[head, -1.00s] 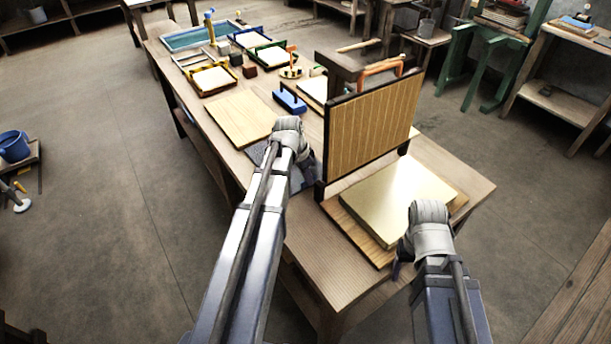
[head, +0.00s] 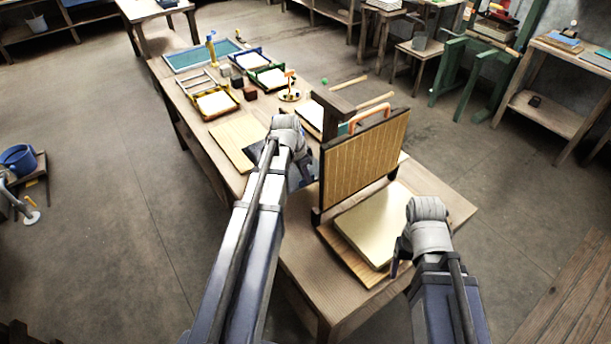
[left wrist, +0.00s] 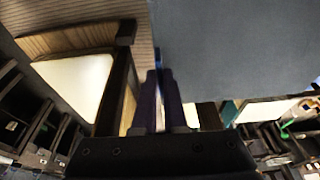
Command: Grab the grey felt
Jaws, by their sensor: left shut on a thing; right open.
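The grey felt (head: 302,172) shows as a dark grey piece beside my left wrist in the head view, partly hidden by my arm. In the left wrist view, the felt (left wrist: 240,50) is a broad flat grey sheet filling the upper right. My left gripper (left wrist: 162,85) is shut, with its fingers close together at the sheet's edge; the exact grip is hard to see. My right gripper (head: 396,262) is open and empty by the right corner of the pale slab (head: 375,225).
An upright ribbed panel (head: 362,160) in a dark frame stands on the table (head: 310,280), between the slab and the felt. A wooden board (head: 237,140) lies left of my left wrist. Framed trays (head: 216,102) and small blocks crowd the far end.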

